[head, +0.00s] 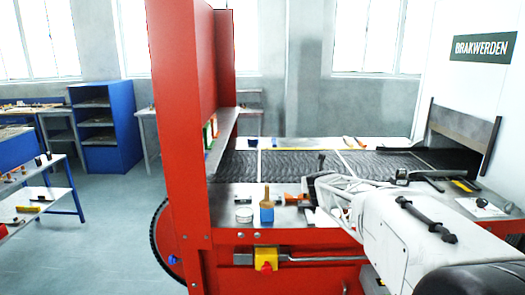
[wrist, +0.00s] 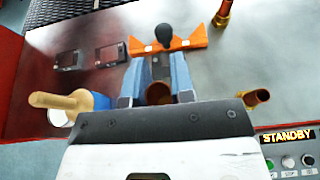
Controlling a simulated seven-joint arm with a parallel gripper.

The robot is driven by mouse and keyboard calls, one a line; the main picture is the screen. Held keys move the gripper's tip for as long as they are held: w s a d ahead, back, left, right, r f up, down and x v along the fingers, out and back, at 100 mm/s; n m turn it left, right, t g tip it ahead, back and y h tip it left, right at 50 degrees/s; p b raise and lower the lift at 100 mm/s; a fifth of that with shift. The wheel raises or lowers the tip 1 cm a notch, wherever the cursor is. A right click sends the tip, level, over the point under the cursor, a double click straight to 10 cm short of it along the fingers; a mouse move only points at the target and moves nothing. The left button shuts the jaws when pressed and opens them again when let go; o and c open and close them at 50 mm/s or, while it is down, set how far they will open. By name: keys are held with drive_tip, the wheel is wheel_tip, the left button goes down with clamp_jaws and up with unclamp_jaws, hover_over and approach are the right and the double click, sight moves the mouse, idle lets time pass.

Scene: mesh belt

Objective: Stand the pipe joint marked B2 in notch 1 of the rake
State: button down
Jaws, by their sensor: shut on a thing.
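My gripper (wrist: 156,72) is shut on a copper-coloured pipe joint (wrist: 158,93), which sits between the two blue-grey fingers. Its marking cannot be read, and its lower part is hidden by the gripper. The orange rake (wrist: 190,43) lies on the steel deck just beyond the fingertips, with white marks on it. It also shows in the head view (head: 291,198), left of my gripper. A dark rounded knob (wrist: 164,34) stands at the rake. Two other copper pipe joints stand apart on the deck, one at the top (wrist: 223,12) and one at the right (wrist: 257,97).
A blue brush with a wooden handle (head: 267,210) stands left of my gripper, beside a round tin (head: 243,215). Two small dark devices (wrist: 68,60) (wrist: 110,53) lie left of the rake. The mesh belt (head: 305,163) runs behind. A red post (head: 182,120) rises at the left.

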drive_tip(key=shift+w+r, duration=0.1)
drive_tip(key=shift+w+d+r+m+g+h, duration=0.7)
drive_tip(key=shift+w+r+m+h, duration=1.1)
drive_tip(key=shift+w, duration=1.2)
drive_tip(key=shift+w+d+r+m+g+h, duration=0.35)
drive_tip(key=shift+w+r+m+g+h, duration=0.75)
drive_tip(key=shift+w+m+h, duration=1.6)
drive_tip(key=w+a+f+m+g+h, duration=0.4)
drive_tip(key=w+f+m+g, duration=0.1)
drive_tip(key=m+g, duration=0.1)
drive_tip(key=shift+w+a+f+m+g, duration=0.25)
drive_tip(key=shift+f+m+g, duration=0.15)
drive_tip(key=shift+g, duration=0.3)
drive_tip(key=shift+f, duration=0.1)
